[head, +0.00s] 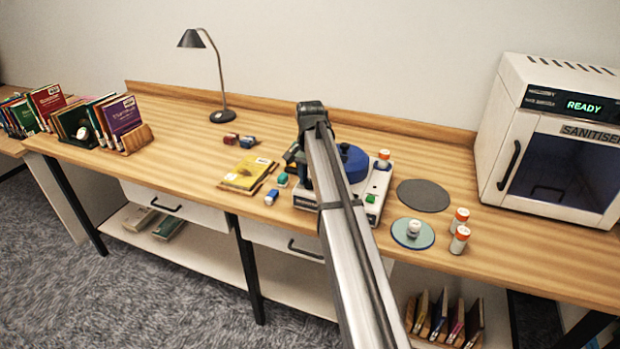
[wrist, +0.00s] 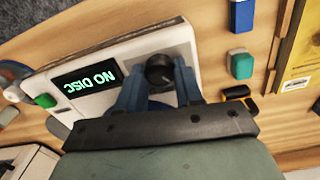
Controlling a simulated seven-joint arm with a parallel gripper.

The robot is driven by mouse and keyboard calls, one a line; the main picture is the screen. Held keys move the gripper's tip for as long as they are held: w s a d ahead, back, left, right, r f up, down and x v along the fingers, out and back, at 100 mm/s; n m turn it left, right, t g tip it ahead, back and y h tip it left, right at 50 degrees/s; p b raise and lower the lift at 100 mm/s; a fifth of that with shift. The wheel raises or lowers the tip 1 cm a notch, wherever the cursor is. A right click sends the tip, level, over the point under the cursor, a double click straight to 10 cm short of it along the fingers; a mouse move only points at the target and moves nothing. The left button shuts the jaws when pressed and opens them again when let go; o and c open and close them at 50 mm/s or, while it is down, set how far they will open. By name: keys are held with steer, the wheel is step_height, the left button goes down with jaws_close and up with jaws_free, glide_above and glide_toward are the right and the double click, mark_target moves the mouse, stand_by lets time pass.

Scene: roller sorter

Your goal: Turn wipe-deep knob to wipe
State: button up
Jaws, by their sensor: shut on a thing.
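The knob (wrist: 160,68) is a round black dial on the white machine, seen in the wrist view. My gripper (wrist: 160,78) has its blue fingers on either side of the knob and is shut on it. The wipe and deep marks cannot be read, so the knob's setting cannot be told. The machine's display (wrist: 84,79) reads "NO DISC", upside down in this view. In the head view the white machine (head: 374,198) stands mid-table with a blue round part (head: 353,163) on top; my arm hides its knob.
A yellow book (head: 246,174) and small coloured blocks (head: 271,197) lie left of the machine. A grey disc (head: 423,195), a teal round mat (head: 400,236) and orange-capped bottles (head: 460,239) are to its right. A sanitiser (head: 500,130) reading READY stands farther right.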

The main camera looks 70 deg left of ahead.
mark_target(310, 181)
steer(key=shift+n, duration=0.6)
steer(key=o, duration=1)
steer(key=shift+o, duration=0.2)
step_height(310, 181, up, 14)
steer(key=shift+f, duration=0.1)
stand_by(0.5)
